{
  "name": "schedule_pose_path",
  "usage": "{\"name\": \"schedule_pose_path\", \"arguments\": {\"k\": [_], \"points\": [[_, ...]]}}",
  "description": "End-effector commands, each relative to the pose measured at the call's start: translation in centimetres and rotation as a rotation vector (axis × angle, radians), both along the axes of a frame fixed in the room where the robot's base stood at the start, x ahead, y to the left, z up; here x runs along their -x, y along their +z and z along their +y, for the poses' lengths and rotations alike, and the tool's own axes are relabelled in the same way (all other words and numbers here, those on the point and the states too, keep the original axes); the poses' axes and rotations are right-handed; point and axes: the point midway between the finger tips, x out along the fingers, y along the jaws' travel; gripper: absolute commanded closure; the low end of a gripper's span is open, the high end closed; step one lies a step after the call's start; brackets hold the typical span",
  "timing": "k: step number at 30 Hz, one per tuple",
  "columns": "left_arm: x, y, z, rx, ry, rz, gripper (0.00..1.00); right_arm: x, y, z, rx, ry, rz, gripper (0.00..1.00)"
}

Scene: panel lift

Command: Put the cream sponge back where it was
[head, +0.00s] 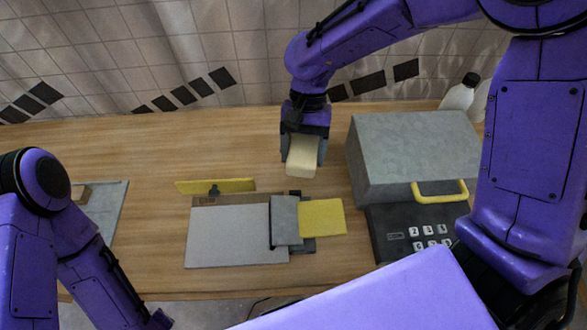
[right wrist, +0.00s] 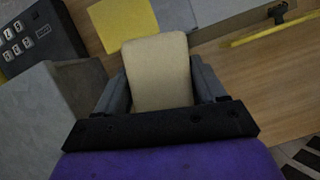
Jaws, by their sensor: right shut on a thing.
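The cream sponge (head: 301,157) is a pale block held between the fingers of my right gripper (head: 303,165). In the right wrist view the sponge (right wrist: 158,75) sticks out past the dark palm, with a grey finger on each side. In the head view the gripper hangs over the back middle of the wooden table, left of the grey box and behind the yellow square. Whether the sponge touches the table, I cannot tell. My left arm comes in at the left, but its gripper is not seen.
A yellow square (head: 322,217) lies beside a grey block (head: 285,221) on a pale panel (head: 225,238). A yellow bar (head: 215,187) is behind the panel. The grey box (head: 415,150) stands right, above a dark keypad (head: 405,236). A white bottle (head: 459,97) is back right. The back-left table is clear.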

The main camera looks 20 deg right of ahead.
Motion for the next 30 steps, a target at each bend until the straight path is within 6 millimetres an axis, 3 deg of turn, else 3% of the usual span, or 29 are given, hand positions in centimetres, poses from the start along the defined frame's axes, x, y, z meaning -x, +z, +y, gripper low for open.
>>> {"name": "schedule_pose_path", "arguments": {"k": [1,6,10,14,21,25,30], "points": [[0.0,0.8,0.0,0.0,0.0,0.0,1.0,2.0,1.2,0.7,-0.001,-0.108,-0.002,0.54],[0.0,1.7,0.0,0.0,0.0,0.0,1.0,7.5,2.2,2.2,-0.001,-0.453,-0.002,0.54],[0.0,1.8,0.0,0.0,0.0,0.0,1.0,9.0,2.0,2.5,0.0,-0.57,-0.001,0.54],[0.0,1.7,0.0,0.0,0.0,-0.001,1.0,6.7,0.6,2.5,0.002,-0.588,0.002,0.54],[-0.1,2.4,0.0,0.0,0.0,-0.001,1.0,-0.2,-2.8,2.2,0.003,-0.583,0.004,0.54],[0.0,2.6,0.0,0.0,0.0,-0.001,1.0,-2.4,-5.6,2.1,0.002,-0.583,0.003,0.54],[0.0,2.7,0.0,0.0,0.0,-0.001,1.0,-4.0,-7.5,2.1,0.001,-0.58,0.001,0.54]]}}
